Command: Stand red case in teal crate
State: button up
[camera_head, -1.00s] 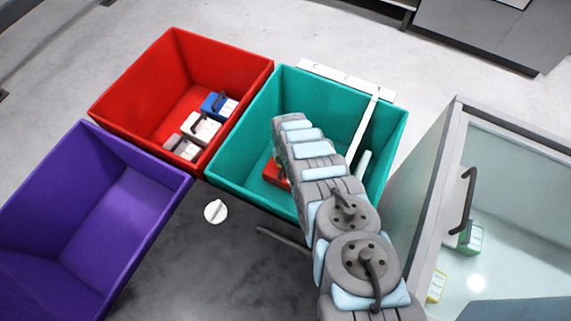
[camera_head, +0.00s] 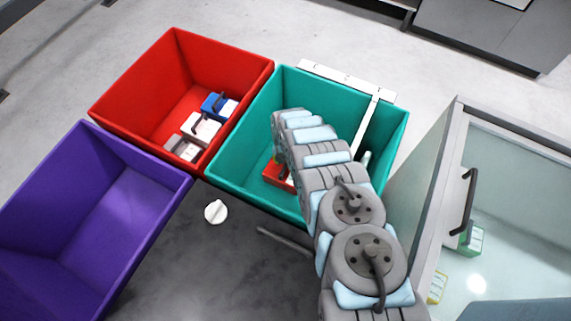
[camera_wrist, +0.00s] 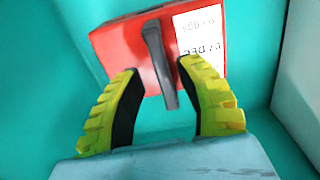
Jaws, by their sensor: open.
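The red case (camera_wrist: 118,48) has a dark grey handle (camera_wrist: 158,60) and a white label with dark print. It is in the teal crate (camera_head: 228,155), near the crate's left wall in the head view, where it shows partly as a red patch (camera_head: 274,173) behind my arm. My gripper (camera_wrist: 155,72) has yellow-green fingers with black pads. The fingers are open, one on each side of the handle, with gaps between them and it. In the head view my arm hides the gripper. I cannot tell whether the case rests on the crate floor.
A red crate (camera_head: 110,105) holding a blue case (camera_head: 212,103) and two pale cases stands left of the teal crate. An empty purple crate (camera_head: 150,240) is at lower left. A white rail (camera_head: 345,78) lies at the teal crate's back edge. A glass-sided cabinet (camera_head: 445,165) is at right.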

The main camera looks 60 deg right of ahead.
notch_tip(320, 180, up, 10)
jog(key=shift+r, duration=0.2)
dwell(0.8)
jog(key=shift+s, duration=0.1)
dwell(0.4)
